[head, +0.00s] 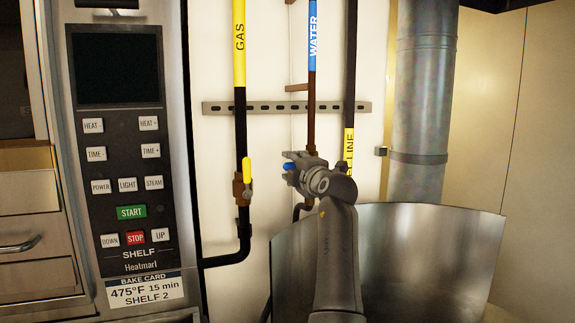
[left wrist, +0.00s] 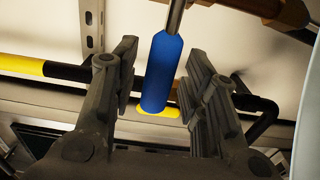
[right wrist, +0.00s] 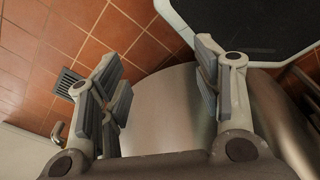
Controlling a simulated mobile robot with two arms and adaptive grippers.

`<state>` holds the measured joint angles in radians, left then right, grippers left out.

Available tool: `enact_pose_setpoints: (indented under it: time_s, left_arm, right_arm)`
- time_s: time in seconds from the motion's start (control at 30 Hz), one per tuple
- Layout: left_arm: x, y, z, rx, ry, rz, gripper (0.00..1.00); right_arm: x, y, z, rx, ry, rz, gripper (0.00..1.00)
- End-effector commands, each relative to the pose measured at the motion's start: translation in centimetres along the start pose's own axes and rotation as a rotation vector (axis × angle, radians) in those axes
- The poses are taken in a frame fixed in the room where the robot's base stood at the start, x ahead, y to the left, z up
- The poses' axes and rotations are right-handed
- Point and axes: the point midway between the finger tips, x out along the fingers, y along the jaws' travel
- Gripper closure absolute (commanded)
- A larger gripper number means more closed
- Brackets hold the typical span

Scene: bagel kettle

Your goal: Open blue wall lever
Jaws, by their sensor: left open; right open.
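The blue lever (left wrist: 160,75) shows in the left wrist view as a blue grip on a metal stem, between the two open fingers of my left gripper (left wrist: 165,95). Gaps show on both sides of the grip. In the head view only a small blue piece of the lever (head: 288,166) shows beside my left gripper (head: 296,170), which hides the rest and its valve. The lever is by the water pipe (head: 312,90), which has a blue WATER label. My right gripper (right wrist: 163,95) is open and empty in the right wrist view.
A gas pipe (head: 240,120) with a yellow-handled valve (head: 247,171) runs left of the water pipe. A third pipe (head: 350,60) stands right. A metal kettle (head: 435,225) is below right, and an oven panel (head: 120,130) is at left. The right wrist view shows tiled floor (right wrist: 40,60).

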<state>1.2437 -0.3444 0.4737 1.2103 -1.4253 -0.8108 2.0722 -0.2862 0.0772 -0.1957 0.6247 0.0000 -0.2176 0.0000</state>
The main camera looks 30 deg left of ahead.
Motion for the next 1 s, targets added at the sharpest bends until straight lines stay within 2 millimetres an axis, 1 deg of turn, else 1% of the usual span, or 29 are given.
enact_pose_setpoints:
  time_s: [0.03, 0.1, 0.23, 0.37, 0.5, 0.57, 0.7, 0.83, 1.0]
  left_arm:
    - [-0.1, 0.0, 0.1, 0.0, -0.001, 0.0, 0.59]
    - [-0.1, 0.0, 0.1, 0.0, -0.001, 0.0, 0.59]
    - [0.0, 0.0, 0.1, 0.0, 0.0, 0.0, 0.59]
    - [0.0, 0.0, 0.0, 0.0, 0.0, 0.0, 0.76]
    - [0.0, 0.0, 0.0, 0.0, 0.0, 0.0, 0.94]
    - [0.0, 0.0, 0.0, 0.0, 0.0, 0.001, 1.0]
    - [0.0, 0.0, 0.0, 0.0, 0.0, 0.001, 1.0]
    - [0.0, 0.1, 0.0, 0.002, 0.0, 0.001, 1.0]
    - [0.6, 0.4, -0.5, 0.026, 0.002, 0.002, 1.0]
  right_arm:
    - [-0.1, -0.1, 0.7, 0.0, -0.01, -0.001, 0.41]
    - [-0.1, -0.2, 1.5, 0.0, -0.021, -0.002, 0.41]
    - [-0.1, -0.1, 2.4, -0.001, -0.037, -0.002, 0.41]
    - [-0.1, 0.1, 2.5, -0.003, -0.038, 0.001, 0.41]
    - [-0.1, 0.2, 2.2, -0.005, -0.032, 0.002, 0.41]
    - [-0.1, 0.2, 1.9, -0.006, -0.027, 0.002, 0.41]
    - [-0.1, 0.2, 1.3, -0.008, -0.018, 0.002, 0.41]
    - [-0.1, 0.1, 1.2, -0.008, -0.017, 0.001, 0.41]
    - [-0.3, -0.5, 1.1, -0.005, -0.016, -0.006, 0.41]
